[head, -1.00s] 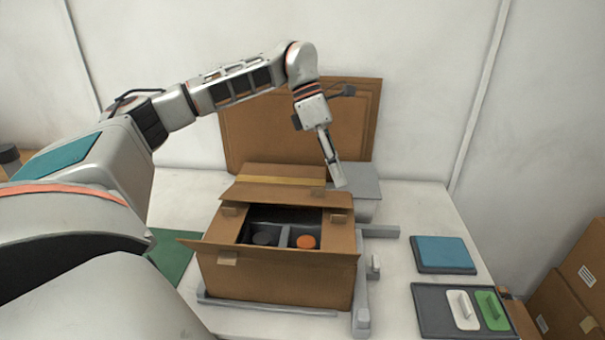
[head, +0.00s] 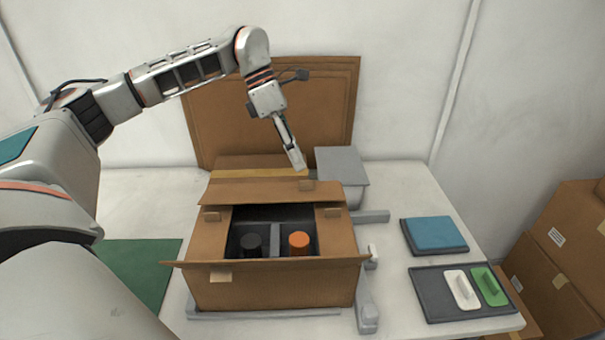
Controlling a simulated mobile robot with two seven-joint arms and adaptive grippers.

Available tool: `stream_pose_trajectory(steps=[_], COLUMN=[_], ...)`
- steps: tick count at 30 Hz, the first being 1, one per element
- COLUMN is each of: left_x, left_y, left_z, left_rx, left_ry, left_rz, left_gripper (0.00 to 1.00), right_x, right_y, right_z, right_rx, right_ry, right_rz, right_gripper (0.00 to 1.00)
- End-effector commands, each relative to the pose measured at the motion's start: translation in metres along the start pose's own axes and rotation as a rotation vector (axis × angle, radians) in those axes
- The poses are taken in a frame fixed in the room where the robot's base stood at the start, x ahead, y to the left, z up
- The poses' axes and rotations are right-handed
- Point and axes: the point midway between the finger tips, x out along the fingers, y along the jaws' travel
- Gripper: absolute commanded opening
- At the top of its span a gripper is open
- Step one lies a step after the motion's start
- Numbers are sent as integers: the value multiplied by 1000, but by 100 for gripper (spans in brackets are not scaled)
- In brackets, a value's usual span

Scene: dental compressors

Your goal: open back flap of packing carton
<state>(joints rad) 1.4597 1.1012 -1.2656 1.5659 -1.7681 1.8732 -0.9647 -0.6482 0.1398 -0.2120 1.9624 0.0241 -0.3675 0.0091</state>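The packing carton (head: 270,288) stands on the table with its top open. Inside are dark dividers, an orange-topped cylinder (head: 299,243) and a black cylinder (head: 251,245). Its front flap (head: 300,263) is folded outward toward me. Its back flap (head: 255,192) leans outward at the far side, a small tan tab near its right end. My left gripper (head: 298,163) points down at the far edge of the back flap, right of its middle. Its fingers show edge-on, so their gap is hidden; whether it touches the flap is unclear. My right gripper is not in view.
A brown panel (head: 340,110) leans on the wall behind. A grey box (head: 342,166) stands behind the carton at right. Grey rails (head: 366,300) flank the carton. A blue pad (head: 435,234) and a dark tray (head: 436,302) lie right. A green mat (head: 140,262) lies left.

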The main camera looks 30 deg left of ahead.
Motion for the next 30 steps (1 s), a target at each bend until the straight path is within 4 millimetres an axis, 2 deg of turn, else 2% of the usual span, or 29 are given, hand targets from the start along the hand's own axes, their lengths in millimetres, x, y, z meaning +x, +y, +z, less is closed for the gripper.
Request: stream_pose_trajectory(steps=[3, 10, 20, 22, 23, 30], left_x=[21, 43, 47, 47, 47, 47], left_y=[0, 0, 0, 0, 0, 0], left_z=[-1, 0, 0, 0, 0, 0], left_rx=[0, 0, 0, 0, 0, -1], left_ry=[3, 1, 0, 0, 0, 0], left_rz=[-2, 0, 0, 0, 0, -1], left_gripper=[19, 19, 19, 4, 0, 0], right_x=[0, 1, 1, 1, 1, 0], right_y=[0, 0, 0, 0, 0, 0], right_z=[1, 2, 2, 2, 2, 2], right_rx=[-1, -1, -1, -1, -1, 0], right_ry=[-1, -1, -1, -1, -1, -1], right_rz=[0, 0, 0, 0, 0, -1], right_gripper=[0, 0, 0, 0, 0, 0])
